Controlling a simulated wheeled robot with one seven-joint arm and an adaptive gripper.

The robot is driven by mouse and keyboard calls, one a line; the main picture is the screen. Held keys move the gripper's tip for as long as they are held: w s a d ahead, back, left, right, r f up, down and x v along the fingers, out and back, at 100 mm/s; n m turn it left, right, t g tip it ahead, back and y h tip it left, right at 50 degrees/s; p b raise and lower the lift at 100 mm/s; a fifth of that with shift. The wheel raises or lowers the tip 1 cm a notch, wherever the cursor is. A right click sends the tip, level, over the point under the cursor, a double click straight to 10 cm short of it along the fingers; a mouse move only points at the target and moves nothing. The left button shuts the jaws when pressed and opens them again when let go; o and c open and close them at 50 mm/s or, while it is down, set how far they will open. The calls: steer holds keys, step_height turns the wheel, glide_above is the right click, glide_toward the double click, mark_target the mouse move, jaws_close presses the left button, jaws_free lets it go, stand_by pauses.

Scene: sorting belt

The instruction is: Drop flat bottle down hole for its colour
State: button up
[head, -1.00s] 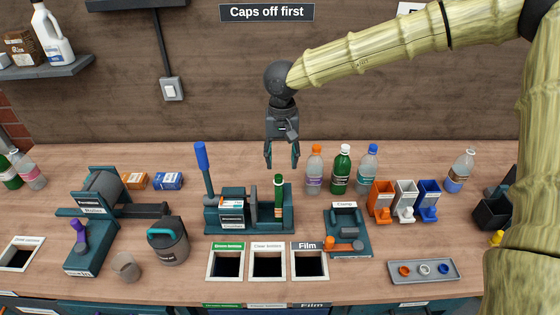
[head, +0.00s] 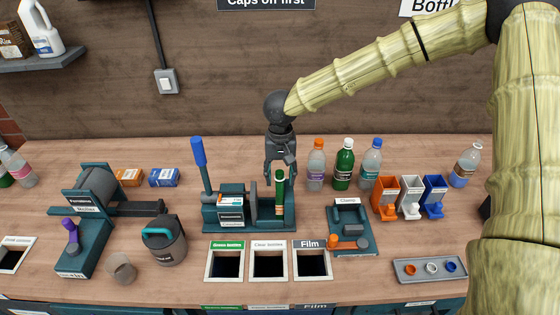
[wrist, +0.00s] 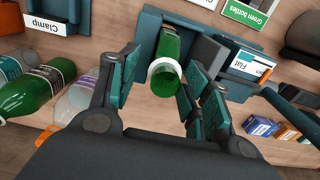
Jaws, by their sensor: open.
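The flat green bottle (head: 279,191) stands upright in the teal crusher (head: 235,208), at the right end of its bed. In the wrist view its open green neck with a white ring (wrist: 165,77) lies between my fingers. My gripper (head: 281,172) is open around the top of the bottle, with fingers on both sides and not closed on it. The green bottles hole (head: 226,264) is in the counter in front of the crusher, with the clear bottles hole (head: 268,264) and the film hole (head: 311,263) to its right.
The crusher's blue-handled lever (head: 199,155) rises left of my gripper. Capped bottles (head: 344,165) stand close on the right. A clamp (head: 350,230), colour bins (head: 411,197) and a cap tray (head: 431,269) are further right. A grey jug (head: 163,242) stands left of the holes.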

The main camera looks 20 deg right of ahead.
steer(key=shift+f+p, duration=0.35)
steer(key=shift+f, duration=1.45)
jaws_close()
steer(key=shift+r+p, duration=1.5)
steer(key=shift+p, duration=0.85)
steer(key=shift+r, duration=0.1)
steer(key=shift+r+p, duration=2.1)
steer(key=shift+p, duration=0.4)
steer(key=shift+r, duration=0.9)
